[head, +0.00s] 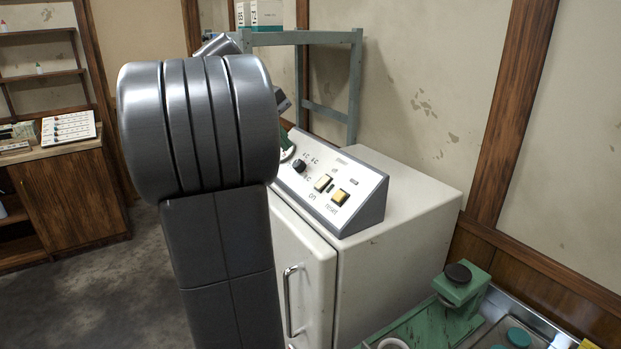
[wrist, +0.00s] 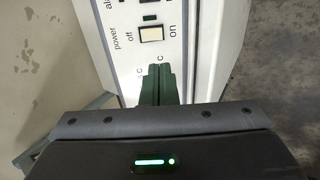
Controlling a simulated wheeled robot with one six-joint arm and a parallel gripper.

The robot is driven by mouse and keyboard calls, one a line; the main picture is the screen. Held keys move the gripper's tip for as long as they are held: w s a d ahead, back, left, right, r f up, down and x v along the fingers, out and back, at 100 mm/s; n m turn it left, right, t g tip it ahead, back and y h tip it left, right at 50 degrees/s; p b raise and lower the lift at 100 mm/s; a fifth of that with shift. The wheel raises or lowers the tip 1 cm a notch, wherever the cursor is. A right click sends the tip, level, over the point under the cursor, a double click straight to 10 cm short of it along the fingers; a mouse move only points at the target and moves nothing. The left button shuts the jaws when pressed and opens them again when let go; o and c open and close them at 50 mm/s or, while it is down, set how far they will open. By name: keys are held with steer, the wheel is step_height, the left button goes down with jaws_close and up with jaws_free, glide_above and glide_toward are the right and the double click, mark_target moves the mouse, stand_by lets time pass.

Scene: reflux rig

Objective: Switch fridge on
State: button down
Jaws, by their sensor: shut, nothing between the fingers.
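The fridge (head: 385,250) is a white cabinet with a metal door handle (head: 290,300). A sloped control panel (head: 345,172) sits on its top. The panel carries a black knob (head: 299,165), a cream switch (head: 323,183) marked "on" below it, and a yellow button (head: 340,197) marked "reset". In the wrist view the cream power switch (wrist: 150,34) lies between "off" and "on". My gripper (wrist: 160,68) is shut and empty, its green fingertips a little below the switch in that view. In the head view my gripper (head: 287,150) is mostly hidden behind my arm, by the panel's left end.
A blue-grey frame (head: 354,85) stands behind the fridge against the wall. A green stand with a dark round top (head: 458,273) is at the lower right. A wooden cabinet (head: 70,200) with shelves is at the left. Open floor (head: 120,290) lies between.

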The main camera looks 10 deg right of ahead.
mark_target(317, 187)
steer(key=p+x, duration=0.1)
steer(key=x, duration=1.2)
steer(key=shift+w+d+f, duration=0.1)
steer(key=shift+d+f, duration=0.15)
steer(key=shift+f, duration=0.15)
steer(key=shift+f, duration=0.1)
steer(key=shift+f, duration=0.25)
steer(key=shift+r, duration=0.1)
steer(key=shift+r+p, duration=0.8)
steer(key=shift+r, duration=0.1)
